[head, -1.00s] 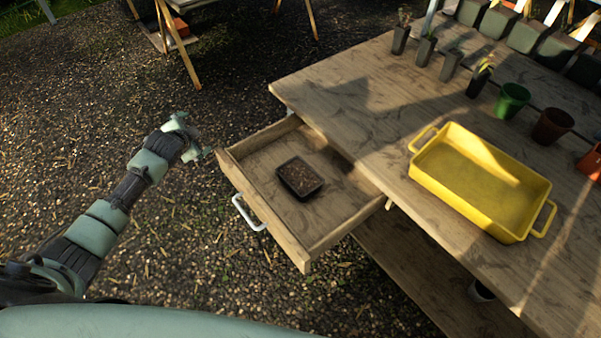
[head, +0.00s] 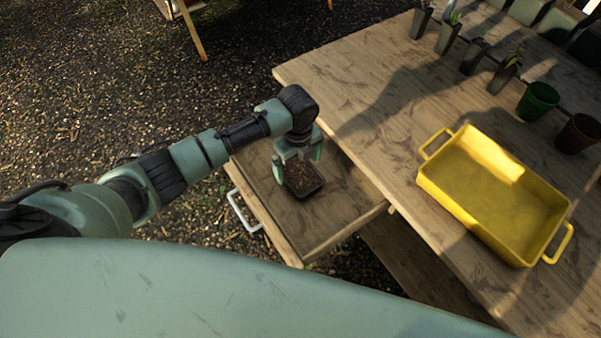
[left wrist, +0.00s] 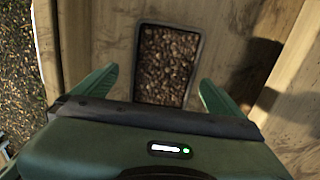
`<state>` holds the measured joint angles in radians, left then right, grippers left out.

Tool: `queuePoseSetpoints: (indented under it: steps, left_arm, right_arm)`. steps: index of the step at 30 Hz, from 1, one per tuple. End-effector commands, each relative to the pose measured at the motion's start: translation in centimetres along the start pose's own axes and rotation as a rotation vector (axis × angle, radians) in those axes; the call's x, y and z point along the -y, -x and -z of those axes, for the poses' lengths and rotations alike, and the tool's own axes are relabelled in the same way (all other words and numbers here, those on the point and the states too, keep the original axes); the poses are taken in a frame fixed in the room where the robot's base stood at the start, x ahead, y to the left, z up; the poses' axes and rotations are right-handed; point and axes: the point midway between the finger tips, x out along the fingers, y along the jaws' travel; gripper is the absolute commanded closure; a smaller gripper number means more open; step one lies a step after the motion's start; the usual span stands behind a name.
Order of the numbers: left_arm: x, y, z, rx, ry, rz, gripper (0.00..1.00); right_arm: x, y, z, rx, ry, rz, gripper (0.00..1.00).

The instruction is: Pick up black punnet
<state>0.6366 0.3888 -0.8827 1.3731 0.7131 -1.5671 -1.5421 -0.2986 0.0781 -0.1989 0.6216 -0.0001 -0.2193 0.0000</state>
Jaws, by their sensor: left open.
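The black punnet (head: 304,181) is a small dark tray filled with brown soil. It lies in the open wooden drawer (head: 349,203) of the bench. My left gripper (head: 298,166) is open above the punnet, pointing down, and hides its far part in the head view. In the left wrist view the punnet (left wrist: 166,65) appears between the two spread green fingers of the left gripper (left wrist: 158,85), just ahead of the palm. I cannot tell whether the fingers touch its rim. My right gripper is not in view.
A yellow tray (head: 447,196) with handles stands on the wooden bench top (head: 372,100), right of the drawer. A green pot (head: 538,101), a brown pot (head: 578,133) and several dark seedling pots line the back. The drawer has a white handle (head: 240,212).

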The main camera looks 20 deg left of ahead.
Motion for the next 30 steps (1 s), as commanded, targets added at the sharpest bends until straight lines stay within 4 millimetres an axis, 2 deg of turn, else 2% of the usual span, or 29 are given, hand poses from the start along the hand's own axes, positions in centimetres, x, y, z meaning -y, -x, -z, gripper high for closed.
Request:
queuePoseSetpoints:
  steps: [4, 10, 15, 19, 20, 27, 30]
  left_arm:
    - [0.3, -1.9, 0.0, -0.001, 0.003, -0.001, 0.00]
    - [0.5, -4.7, -0.1, 0.000, 0.003, 0.001, 0.00]
    - [0.6, -5.3, -0.1, 0.002, 0.003, 0.003, 0.00]
    - [0.6, -5.3, -0.1, 0.002, 0.003, 0.003, 0.00]
    - [0.6, -5.3, -0.1, 0.002, 0.003, 0.003, 0.06]
    - [0.5, -5.3, -0.1, 0.002, 0.004, 0.003, 0.71]
    - [0.6, -5.2, -0.2, 0.002, 0.004, 0.004, 0.71]
  right_arm:
    - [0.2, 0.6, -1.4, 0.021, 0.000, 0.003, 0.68]
    - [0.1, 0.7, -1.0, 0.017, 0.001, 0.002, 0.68]
    - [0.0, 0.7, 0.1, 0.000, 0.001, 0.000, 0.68]
    - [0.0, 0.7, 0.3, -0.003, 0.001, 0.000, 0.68]
    - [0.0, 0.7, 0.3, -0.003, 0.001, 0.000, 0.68]
    - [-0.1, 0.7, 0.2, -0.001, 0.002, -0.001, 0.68]
    - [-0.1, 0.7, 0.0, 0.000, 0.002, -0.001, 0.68]
